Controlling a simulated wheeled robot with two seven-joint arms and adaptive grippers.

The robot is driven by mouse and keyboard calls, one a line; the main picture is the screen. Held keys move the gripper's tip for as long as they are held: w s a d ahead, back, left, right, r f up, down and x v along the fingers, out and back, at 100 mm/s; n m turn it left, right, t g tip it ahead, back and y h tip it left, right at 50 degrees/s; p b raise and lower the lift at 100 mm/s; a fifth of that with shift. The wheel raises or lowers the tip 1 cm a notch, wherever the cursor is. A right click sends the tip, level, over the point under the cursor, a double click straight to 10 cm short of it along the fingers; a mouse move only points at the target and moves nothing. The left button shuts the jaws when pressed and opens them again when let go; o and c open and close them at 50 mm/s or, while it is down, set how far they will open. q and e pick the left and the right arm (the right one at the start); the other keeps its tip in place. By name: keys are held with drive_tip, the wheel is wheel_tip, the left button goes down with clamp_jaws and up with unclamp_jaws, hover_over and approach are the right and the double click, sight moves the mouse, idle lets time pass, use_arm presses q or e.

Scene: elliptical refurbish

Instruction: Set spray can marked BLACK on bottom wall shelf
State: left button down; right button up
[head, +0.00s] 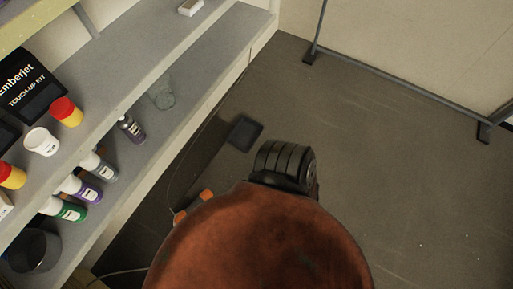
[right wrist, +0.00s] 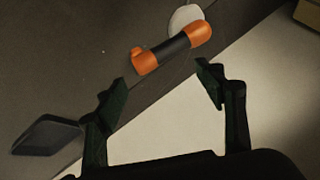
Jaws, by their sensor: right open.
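In the head view, several small spray cans stand on the lower board of the wall shelf (head: 150,160) at the left. One is a dark can (head: 131,128), one has a grey body (head: 103,170), one purple (head: 86,192) and one green (head: 70,211). Their labels are too small to read, so I cannot tell which is marked BLACK. My right gripper (right wrist: 163,78) is open and empty in the right wrist view. An orange-ended tool with a black middle (right wrist: 173,47) shows beyond its fingertips. My left gripper is in neither view.
The upper board holds red-and-yellow containers (head: 66,111), a white tub (head: 41,141) and a dark Emberjet box (head: 30,85). A clear cup (head: 162,94) and a dark bowl (head: 33,250) are on the lower board. A dark flat pad (head: 245,132) lies on the floor.

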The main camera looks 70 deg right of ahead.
drive_tip(key=s+d+f+n+g, duration=0.1)
drive_tip(key=s+f+n+g, duration=0.1)
drive_tip(key=s, duration=0.5)
drive_tip(key=s+d+f+n+g, duration=0.1)
drive_tip(key=s+f+n+g, duration=0.1)
drive_tip(key=s, duration=0.6)
drive_tip(key=s+d+f+n+g+h, duration=0.1)
drive_tip(key=s+f+n+g, duration=0.1)
drive_tip(key=s, duration=0.6)
drive_tip(key=shift+d+f+n+g, duration=0.3)
drive_tip(key=shift+f+n, duration=0.5)
drive_tip(key=shift+n, duration=0.1)
